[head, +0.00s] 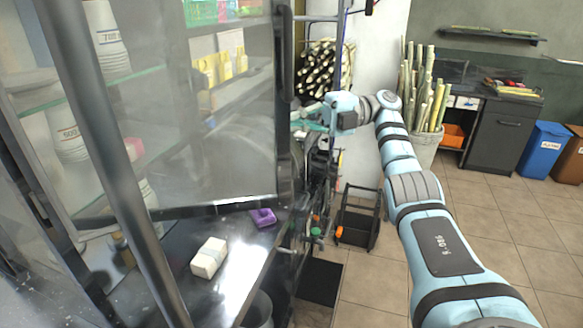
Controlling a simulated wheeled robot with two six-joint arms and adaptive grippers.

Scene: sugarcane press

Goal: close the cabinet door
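The cabinet's glass door (235,110) fills the left middle of the head view. Its dark right edge (284,100) stands out over the counter, so the door appears to be open. Shelves with stacked white cups (107,40) show at the left, behind a dark slanting frame bar. My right arm comes in from the lower right, and its wrist (345,112) is just right of the door's dark edge. The fingers of my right gripper are not clear against the dark machinery there, and I cannot tell whether they touch the door. My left gripper is not in view.
A white block (209,258) and a purple object (263,217) lie on the dark counter (235,285) below the door. A black cart (357,218) stands on the floor. Cane stalks, a dark cabinet (498,135) and a blue bin (543,148) are at the back right. Tiled floor is clear at right.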

